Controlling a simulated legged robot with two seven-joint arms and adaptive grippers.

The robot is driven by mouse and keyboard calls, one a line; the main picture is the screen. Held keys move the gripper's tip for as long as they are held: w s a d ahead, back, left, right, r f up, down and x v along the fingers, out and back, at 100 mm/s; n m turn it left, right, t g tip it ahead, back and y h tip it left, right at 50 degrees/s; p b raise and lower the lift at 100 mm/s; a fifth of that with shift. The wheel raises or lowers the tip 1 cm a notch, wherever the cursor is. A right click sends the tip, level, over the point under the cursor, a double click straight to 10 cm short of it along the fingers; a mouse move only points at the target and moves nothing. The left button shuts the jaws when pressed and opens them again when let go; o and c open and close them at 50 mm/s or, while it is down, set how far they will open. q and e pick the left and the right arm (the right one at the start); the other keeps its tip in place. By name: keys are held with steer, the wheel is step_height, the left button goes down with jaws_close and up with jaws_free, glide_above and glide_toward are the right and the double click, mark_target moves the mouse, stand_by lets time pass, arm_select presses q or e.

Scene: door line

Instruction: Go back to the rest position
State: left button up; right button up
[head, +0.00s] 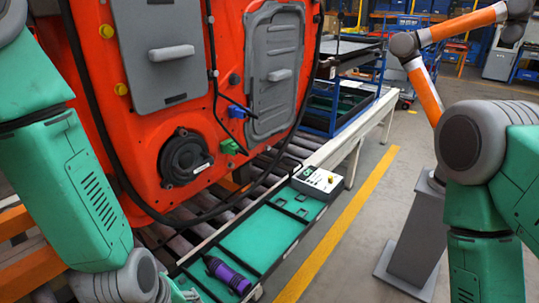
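My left arm comes in from the left, in front of the orange door, and hangs down to the bottom edge. Only a small part of my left gripper (184,292) shows there, beside the green tray; its fingertips are cut off, so its opening cannot be told. My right arm hangs at the right edge; its gripper is out of view. A purple and black tool (228,275) lies in the near end of the green tray (255,238), a little right of my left gripper and apart from it.
The orange door (228,90) stands upright over the roller conveyor (190,232), close to my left arm. An orange robot arm (463,24) stands at right. Floor beyond the yellow line (335,235) is partly free.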

arm_select(q)
steer(key=s+a+f+m+g+y, duration=0.1)
steer(key=s+a+f+m, duration=0.4)
steer(key=s, duration=0.5)
steer(key=s+a+f+m+g, duration=0.2)
steer(key=s+a+f+m, duration=0.1)
steer(key=s+a+f, duration=0.5)
step_height(320, 180, down, 9)
steer(key=w+d+m+t+b, duration=0.1)
steer(key=d+b, duration=0.1)
steer(key=b, duration=0.8)
steer(key=shift+w, duration=0.35)
steer(key=shift+r, duration=0.1)
